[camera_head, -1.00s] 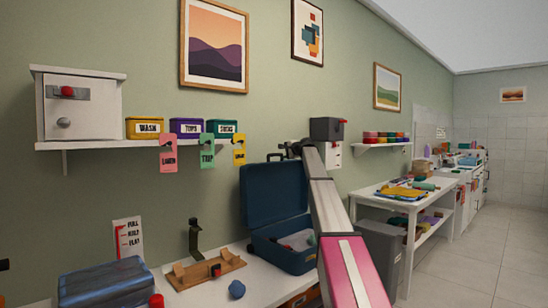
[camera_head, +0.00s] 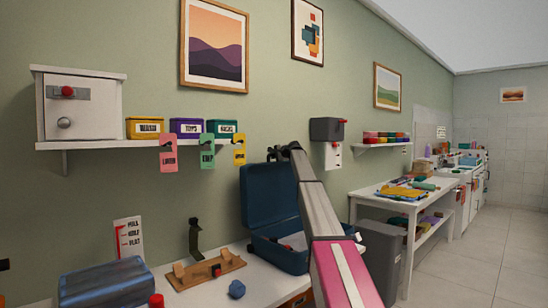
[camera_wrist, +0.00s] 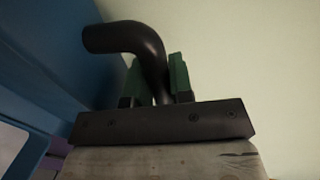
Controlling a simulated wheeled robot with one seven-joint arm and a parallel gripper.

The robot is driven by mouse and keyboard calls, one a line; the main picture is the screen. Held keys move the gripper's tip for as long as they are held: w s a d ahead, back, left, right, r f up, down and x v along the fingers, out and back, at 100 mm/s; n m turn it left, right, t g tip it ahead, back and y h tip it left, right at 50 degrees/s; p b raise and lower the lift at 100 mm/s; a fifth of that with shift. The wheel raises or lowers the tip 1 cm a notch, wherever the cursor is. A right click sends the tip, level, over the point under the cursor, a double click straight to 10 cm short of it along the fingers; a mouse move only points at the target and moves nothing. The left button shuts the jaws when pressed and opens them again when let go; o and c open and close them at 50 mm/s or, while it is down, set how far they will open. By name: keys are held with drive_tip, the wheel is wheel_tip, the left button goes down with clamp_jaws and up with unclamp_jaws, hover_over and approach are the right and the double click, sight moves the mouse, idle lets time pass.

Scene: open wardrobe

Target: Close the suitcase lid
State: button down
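The blue suitcase stands open on the white bench, with its lid (camera_head: 270,192) upright against the wall side and its base (camera_head: 278,258) holding some pale and reddish contents. My gripper (camera_head: 283,153) is at the top right corner of the lid. In the wrist view, the green fingers (camera_wrist: 160,80) are close on both sides of a black bent bar (camera_wrist: 135,40). The bar rises between them and bends left towards the blue lid (camera_wrist: 40,70). I cannot tell whether it is fixed to the lid. My arm hides the right side of the suitcase.
A grey wall box (camera_head: 327,129) hangs right of the lid. A grey bin (camera_head: 380,255) stands right of my arm.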

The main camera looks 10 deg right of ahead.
drive_tip(key=s+d+f+t+y, duration=0.35)
drive_tip(key=s+d, duration=0.55)
drive_tip(key=s, duration=0.4)
drive_tip(key=s+d+f+t+y, duration=0.2)
drive_tip(key=s+d+f+t, duration=0.25)
drive_tip(key=s+d, duration=0.6)
drive_tip(key=s+d+f, duration=0.1)
drive_tip(key=s+f, duration=0.3)
drive_tip(key=f, duration=0.5)
drive_tip(key=s+d+f, duration=0.2)
drive_tip(key=s+f, duration=0.3)
drive_tip(key=f, duration=0.4)
drive_tip(key=s+d+f, duration=0.2)
drive_tip(key=s+f, duration=0.2)
drive_tip(key=f, duration=0.5)
drive_tip(key=shift+s+d+f, duration=0.25)
drive_tip(key=shift+s, duration=0.05)
drive_tip(key=shift+f, duration=0.1)
drive_tip(key=c, duration=1.1)
unclamp_jaws()
drive_tip(key=shift+f, duration=0.1)
drive_tip(key=shift+o, duration=0.4)
drive_tip(key=shift+d, duration=0.1)
drive_tip(key=shift+s, duration=0.1)
